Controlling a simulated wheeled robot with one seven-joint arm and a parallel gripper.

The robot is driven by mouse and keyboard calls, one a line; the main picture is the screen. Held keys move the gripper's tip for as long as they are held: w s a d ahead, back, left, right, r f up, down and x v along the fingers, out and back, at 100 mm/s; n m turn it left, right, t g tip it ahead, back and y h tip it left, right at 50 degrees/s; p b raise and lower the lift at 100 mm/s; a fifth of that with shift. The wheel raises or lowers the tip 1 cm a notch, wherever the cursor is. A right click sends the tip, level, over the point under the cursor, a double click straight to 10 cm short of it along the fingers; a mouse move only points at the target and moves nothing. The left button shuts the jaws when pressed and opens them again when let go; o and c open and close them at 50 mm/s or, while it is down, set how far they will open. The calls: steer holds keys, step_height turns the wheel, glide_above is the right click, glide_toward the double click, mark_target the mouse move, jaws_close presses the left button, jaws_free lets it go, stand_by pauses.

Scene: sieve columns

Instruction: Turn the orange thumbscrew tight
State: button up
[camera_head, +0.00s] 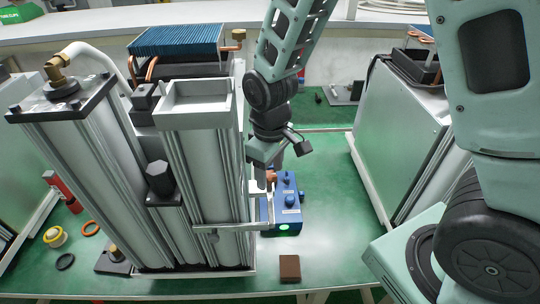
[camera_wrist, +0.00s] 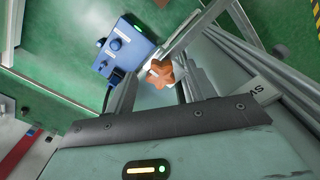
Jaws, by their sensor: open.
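The orange thumbscrew (camera_wrist: 160,73) has a lobed head and shows in the wrist view between the two fingers of my gripper (camera_wrist: 158,86). The fingers are open, one on each side of it, and a gap shows to the left of the head. Whether the right finger touches it I cannot tell. In the head view, the thumbscrew (camera_head: 271,176) is a small orange patch below my gripper (camera_head: 265,183), beside the right side of the sieve column (camera_head: 205,190). The thumbscrew's shaft and seat are hidden.
A blue box (camera_head: 285,207) with knobs stands just right of the column; it also shows in the wrist view (camera_wrist: 126,47). A pale metal bracket (camera_head: 232,227) crosses the column's front. A brown block (camera_head: 289,268) lies in front. Green table is free at right.

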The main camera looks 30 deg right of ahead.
mark_target(271, 174)
step_height(271, 174, up, 17)
steer(key=b, duration=0.3)
steer(key=shift+r, duration=0.15)
stand_by(0.4)
steer(key=s+d+f+m+t, duration=0.1)
steer(key=s+d+f+m, duration=0.15)
steer(key=d+f, duration=0.35)
steer(key=s+d+f+m+t, duration=0.2)
steer(key=d+f+m, duration=0.2)
steer(key=d+f, duration=0.15)
steer(key=s+a+f+n+g+b, duration=0.1)
steer(key=s+a+n+b, duration=0.2)
steer(key=s+a, duration=0.3)
steer(key=s+a+f+n+g+b, duration=0.2)
steer(key=s+a+n, duration=0.3)
steer(key=a, duration=0.7)
steer(key=shift+s+f+y+b, duration=0.3)
steer(key=shift+s+b, duration=0.15)
steer(key=shift+s, duration=0.75)
